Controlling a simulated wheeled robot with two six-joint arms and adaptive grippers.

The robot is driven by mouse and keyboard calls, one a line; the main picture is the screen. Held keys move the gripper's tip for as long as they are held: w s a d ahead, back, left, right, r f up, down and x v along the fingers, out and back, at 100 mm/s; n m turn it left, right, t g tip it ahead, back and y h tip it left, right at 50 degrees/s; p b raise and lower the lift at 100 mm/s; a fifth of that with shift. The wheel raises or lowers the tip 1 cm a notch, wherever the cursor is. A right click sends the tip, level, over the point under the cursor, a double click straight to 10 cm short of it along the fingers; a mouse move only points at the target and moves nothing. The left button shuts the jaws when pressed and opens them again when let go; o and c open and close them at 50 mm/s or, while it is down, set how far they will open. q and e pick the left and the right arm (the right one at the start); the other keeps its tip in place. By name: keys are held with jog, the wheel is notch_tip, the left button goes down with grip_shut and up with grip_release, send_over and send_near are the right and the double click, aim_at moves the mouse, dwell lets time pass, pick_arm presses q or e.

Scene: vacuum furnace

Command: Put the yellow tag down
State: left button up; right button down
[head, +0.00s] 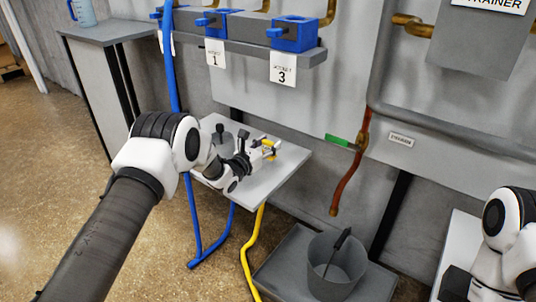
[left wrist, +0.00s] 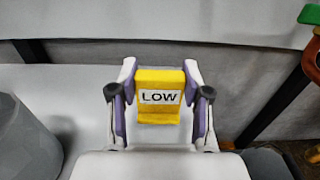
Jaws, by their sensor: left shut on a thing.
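The yellow tag (left wrist: 160,97) carries a white label reading LOW. My left gripper (left wrist: 160,108) is shut on it, with one purple-padded finger on each side. I cannot tell whether the tag touches the tabletop. My right arm shows at the right edge of the head view, but its gripper is not visible.
A grey container (left wrist: 22,140) stands on the table left of the gripper. Blue hose (head: 194,220) and yellow hose (head: 248,262) hang near the table. A grey bucket (head: 322,278) stands on a low platform. Tabletop at the gripper's right is clear.

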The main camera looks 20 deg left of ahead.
pick_arm(q)
notch_tip(320, 180, down, 4)
jog(key=shift+r+b, duration=0.2)
jog(key=shift+b, duration=0.8)
jog(key=shift+r, duration=0.2)
jog(key=shift+f, duration=0.1)
jog(key=o, duration=1)
jog(key=shift+f, duration=0.1)
